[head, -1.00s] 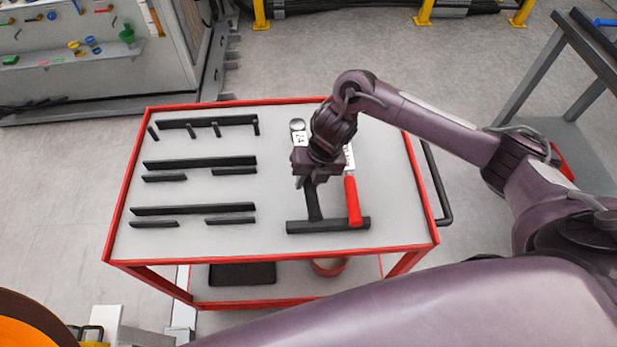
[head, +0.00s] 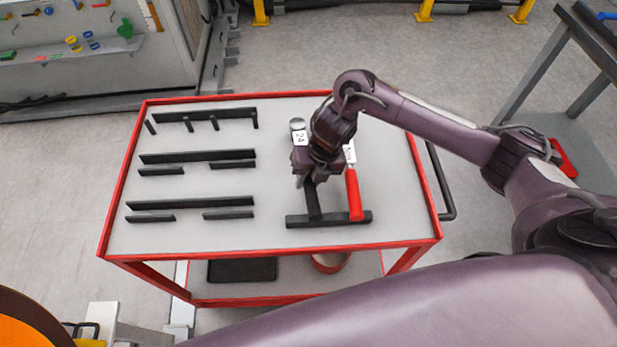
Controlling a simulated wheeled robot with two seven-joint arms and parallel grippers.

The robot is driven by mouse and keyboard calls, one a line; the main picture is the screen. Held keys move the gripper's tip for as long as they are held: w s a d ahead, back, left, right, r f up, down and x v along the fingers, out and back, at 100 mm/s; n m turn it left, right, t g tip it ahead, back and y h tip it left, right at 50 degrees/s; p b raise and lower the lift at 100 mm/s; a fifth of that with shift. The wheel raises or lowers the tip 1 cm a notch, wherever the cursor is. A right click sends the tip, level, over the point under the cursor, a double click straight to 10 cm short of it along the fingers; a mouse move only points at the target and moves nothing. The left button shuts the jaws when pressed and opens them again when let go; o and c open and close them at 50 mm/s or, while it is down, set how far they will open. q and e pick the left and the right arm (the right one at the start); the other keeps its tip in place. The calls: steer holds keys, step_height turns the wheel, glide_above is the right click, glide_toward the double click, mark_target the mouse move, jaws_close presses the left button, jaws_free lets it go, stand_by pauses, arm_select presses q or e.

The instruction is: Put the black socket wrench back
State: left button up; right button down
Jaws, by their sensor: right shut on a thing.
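The black socket wrench (head: 313,199) lies on the right part of the red-rimmed cart top. Its round grey head (head: 297,124) and a white label reading 24 show beyond my gripper, and its black handle end reaches a black rest bar. My right gripper (head: 312,180) is over the wrench and shut on it, hiding its middle. I cannot tell whether the wrench is raised off the cart. A red-handled tool (head: 354,195) with a white label lies just right of it, its handle on the same bar. My left gripper is not in view.
The cart (head: 275,246) has black holder bars (head: 197,157) in rows on its left half, all empty. A black bar (head: 330,219) lies under the handles. A black handle (head: 446,190) sticks out at the cart's right. A tool board stands back left, a grey table (head: 578,120) at right.

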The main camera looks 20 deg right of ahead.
steer(key=shift+f, duration=0.3)
steer(key=c, duration=1.1)
jaws_free()
steer(key=v, duration=0.8)
steer(key=shift+s, duration=0.1)
steer(key=shift+f, duration=0.1)
